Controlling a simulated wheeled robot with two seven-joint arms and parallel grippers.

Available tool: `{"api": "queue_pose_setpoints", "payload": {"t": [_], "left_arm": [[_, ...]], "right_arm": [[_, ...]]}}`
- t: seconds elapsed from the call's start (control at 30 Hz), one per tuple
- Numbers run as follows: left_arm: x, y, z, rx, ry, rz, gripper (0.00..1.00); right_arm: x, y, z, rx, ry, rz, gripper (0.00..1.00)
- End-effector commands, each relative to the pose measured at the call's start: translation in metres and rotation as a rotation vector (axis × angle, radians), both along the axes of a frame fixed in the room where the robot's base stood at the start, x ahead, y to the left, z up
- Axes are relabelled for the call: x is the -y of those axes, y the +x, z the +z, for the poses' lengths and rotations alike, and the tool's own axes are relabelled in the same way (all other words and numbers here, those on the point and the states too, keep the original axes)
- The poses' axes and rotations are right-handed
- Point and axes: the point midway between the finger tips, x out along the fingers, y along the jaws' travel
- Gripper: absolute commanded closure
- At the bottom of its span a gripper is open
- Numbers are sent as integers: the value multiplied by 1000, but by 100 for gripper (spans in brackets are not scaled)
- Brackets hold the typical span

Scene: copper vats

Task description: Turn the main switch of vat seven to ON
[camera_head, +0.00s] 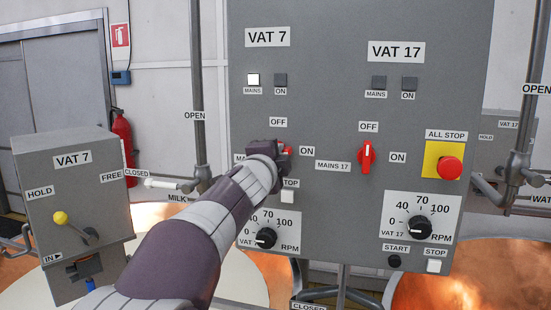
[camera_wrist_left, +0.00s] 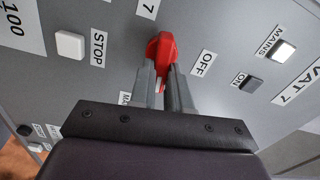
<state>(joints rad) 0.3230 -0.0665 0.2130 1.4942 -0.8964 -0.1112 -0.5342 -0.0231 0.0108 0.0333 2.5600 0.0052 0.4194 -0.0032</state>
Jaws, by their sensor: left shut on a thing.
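The red main switch of vat seven (camera_head: 289,151) is on the grey panel, between the OFF label (camera_head: 278,122) and the STOP button, with the ON label (camera_head: 307,151) to its right. My left gripper (camera_head: 274,150) is shut on it and covers most of it in the head view. In the left wrist view the red switch (camera_wrist_left: 160,48) sits at the tips of the fingers (camera_wrist_left: 164,72), with the OFF label (camera_wrist_left: 203,62) to the right. I cannot tell exactly where its pointer stands. The vat seven MAINS lamp (camera_head: 253,80) is bright; its ON lamp (camera_head: 280,80) is dark. My right gripper is not in view.
The similar red vat 17 switch (camera_head: 367,154) is to the right, pointing up at OFF. The red ALL STOP button (camera_head: 450,168) is farther right. The vat seven RPM knob (camera_head: 266,238) is below my gripper. A grey VAT 7 box (camera_head: 72,200) with a yellow-tipped lever stands at left.

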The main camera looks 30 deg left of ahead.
Motion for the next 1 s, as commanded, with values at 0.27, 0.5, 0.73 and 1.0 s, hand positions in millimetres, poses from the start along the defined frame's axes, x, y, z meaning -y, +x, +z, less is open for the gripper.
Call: {"api": "queue_pose_setpoints", "payload": {"t": [0.27,0.5,0.73,1.0], "left_arm": [[0,0,0,-25,115,-1,100],[0,0,0,-33,152,-1,100],[0,0,0,-36,158,-1,100],[0,0,-1,-36,157,-1,57]], "right_arm": [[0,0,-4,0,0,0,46],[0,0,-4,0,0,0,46],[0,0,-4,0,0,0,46],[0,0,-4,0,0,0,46]]}}
